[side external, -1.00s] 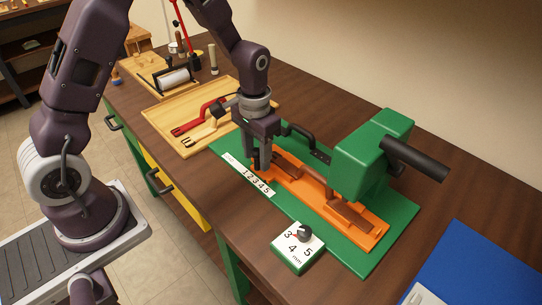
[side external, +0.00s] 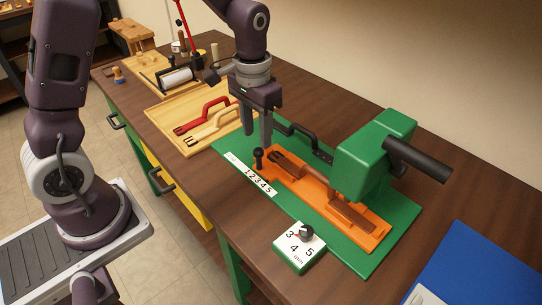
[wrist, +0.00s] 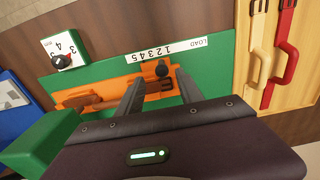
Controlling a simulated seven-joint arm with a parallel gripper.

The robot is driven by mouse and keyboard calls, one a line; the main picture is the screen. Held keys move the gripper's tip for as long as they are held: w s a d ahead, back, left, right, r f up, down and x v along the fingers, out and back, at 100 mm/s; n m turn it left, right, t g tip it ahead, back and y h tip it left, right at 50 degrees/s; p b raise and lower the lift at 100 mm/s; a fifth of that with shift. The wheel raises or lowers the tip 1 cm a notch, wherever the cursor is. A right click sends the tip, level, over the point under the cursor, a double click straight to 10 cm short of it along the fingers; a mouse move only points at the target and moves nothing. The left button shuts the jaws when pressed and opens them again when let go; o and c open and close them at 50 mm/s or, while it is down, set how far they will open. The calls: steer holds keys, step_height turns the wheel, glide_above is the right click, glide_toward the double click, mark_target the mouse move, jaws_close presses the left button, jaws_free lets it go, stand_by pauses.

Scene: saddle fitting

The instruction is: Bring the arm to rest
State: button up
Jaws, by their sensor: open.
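My gripper (side external: 259,130) is open and empty, raised above the left end of the orange slide of the green fixture. Its fingers point down, and a dark knob (side external: 258,157) on a short post stands just below them. In the wrist view the two fingers (wrist: 158,90) are spread apart, with the knob (wrist: 161,69) showing between them. The orange slide (side external: 318,190) carries brown pieces and lies on the green base plate (side external: 372,252). My fingers appear clear of the fixture.
A green block with a black handle (side external: 418,158) rises at the right of the fixture. A dial box (side external: 298,249) stands at the front. A wooden tray (side external: 160,115) with red and tan handled tools lies to the left. A blue mat (side external: 480,270) is at the right.

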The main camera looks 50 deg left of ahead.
steer(key=s+r+t, duration=0.3)
steer(key=s+r, duration=0.7)
steer(key=r, duration=0.3)
steer(key=s+d+r+t, duration=0.1)
steer(key=s+t, duration=0.1)
steer(key=s, duration=0.8)
steer(key=shift+s+d+r, duration=0.15)
steer(key=shift+s+r, duration=0.05)
steer(key=shift+r, duration=0.2)
